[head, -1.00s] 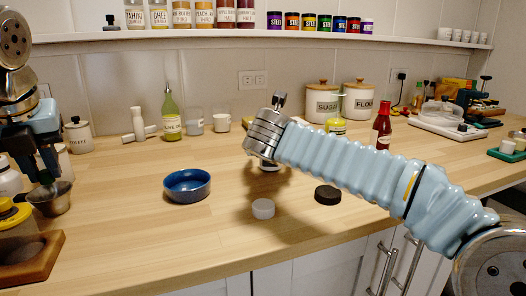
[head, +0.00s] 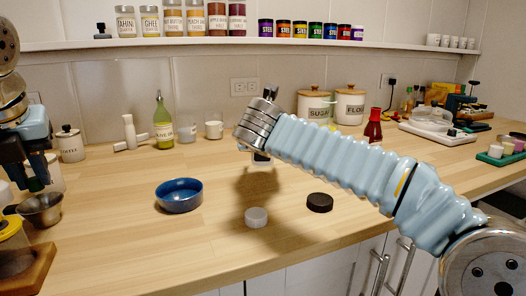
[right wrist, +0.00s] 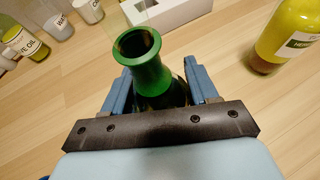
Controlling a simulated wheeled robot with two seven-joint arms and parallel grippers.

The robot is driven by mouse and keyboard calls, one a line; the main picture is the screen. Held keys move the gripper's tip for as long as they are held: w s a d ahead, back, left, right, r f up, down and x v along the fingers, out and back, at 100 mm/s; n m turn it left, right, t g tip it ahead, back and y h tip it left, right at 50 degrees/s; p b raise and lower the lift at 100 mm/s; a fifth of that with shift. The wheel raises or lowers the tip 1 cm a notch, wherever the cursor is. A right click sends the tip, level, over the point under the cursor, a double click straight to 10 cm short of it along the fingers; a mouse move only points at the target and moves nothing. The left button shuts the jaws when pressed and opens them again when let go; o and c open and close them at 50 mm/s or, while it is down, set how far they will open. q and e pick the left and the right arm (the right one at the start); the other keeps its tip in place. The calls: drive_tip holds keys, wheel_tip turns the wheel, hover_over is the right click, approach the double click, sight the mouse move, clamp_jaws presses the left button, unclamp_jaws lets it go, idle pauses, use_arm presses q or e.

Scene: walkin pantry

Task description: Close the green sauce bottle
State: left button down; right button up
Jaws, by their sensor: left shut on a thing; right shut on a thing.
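The green sauce bottle (right wrist: 150,75) stands uncapped in the right wrist view, its round mouth open toward the camera. My right gripper (right wrist: 158,85) is shut on it, one blue finger on each side below the neck. In the head view my right arm hides most of that gripper and the bottle. My left gripper (head: 38,178) is at the far left of the head view, shut on a small dark green piece that looks like a cap (head: 37,184). It is above a metal cup and well apart from the bottle.
A blue bowl (head: 180,196), a white lid (head: 256,217) and a dark lid (head: 319,203) lie on the wooden counter. A metal cup (head: 41,210) stands at the left. An olive oil bottle (head: 163,120) and a red bottle (head: 373,126) stand farther back. The counter's front middle is mostly clear.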

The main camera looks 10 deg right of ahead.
drive_tip(key=d+r+v, duration=0.1)
drive_tip(key=v, duration=0.7)
drive_tip(key=d+r+v, duration=0.1)
drive_tip(key=v, duration=0.7)
drive_tip(key=shift+r, duration=0.5)
drive_tip(key=shift+d, duration=0.15)
